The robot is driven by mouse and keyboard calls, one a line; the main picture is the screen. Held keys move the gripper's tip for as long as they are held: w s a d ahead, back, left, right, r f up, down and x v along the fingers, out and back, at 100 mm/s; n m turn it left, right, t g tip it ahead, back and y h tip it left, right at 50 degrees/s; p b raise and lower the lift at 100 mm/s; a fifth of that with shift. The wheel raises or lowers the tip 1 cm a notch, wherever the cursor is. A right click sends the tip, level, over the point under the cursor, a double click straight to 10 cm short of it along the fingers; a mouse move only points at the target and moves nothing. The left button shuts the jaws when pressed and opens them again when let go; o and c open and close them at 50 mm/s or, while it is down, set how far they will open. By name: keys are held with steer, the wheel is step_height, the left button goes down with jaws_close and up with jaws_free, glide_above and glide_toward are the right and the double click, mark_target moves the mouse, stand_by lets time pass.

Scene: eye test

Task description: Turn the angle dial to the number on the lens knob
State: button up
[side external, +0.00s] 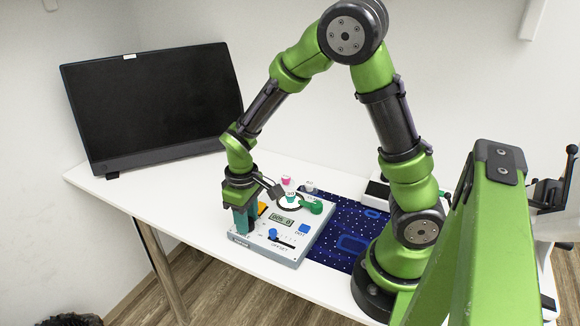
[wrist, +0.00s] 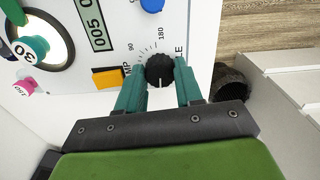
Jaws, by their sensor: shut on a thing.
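The angle dial (wrist: 160,70) is a black ridged knob on the white panel box (side external: 262,247). Its white line points down in the wrist view; the figures 90 and 180 show beyond it, and its printed name is partly covered. My gripper (wrist: 159,82) is shut on the dial, with a teal finger on each side. In the side view my gripper (side external: 243,222) is at the panel's left corner and hides the dial. A teal lens knob (wrist: 38,47) carries a white tag reading 30 and overlaps a bright round window (wrist: 55,28).
The panel also has an orange button (wrist: 107,78), a display (side external: 281,220), a blue knob (side external: 272,233), a pink knob (wrist: 27,85) and a green handle (side external: 311,207). A monitor (side external: 155,105) stands behind. A blue starry mat (side external: 340,220) lies right of the panel.

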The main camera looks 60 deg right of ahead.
steer(key=shift+m, duration=2.5)
steer(key=o, duration=1)
steer(key=shift+o, duration=0.2)
step_height(320, 180, up, 17)
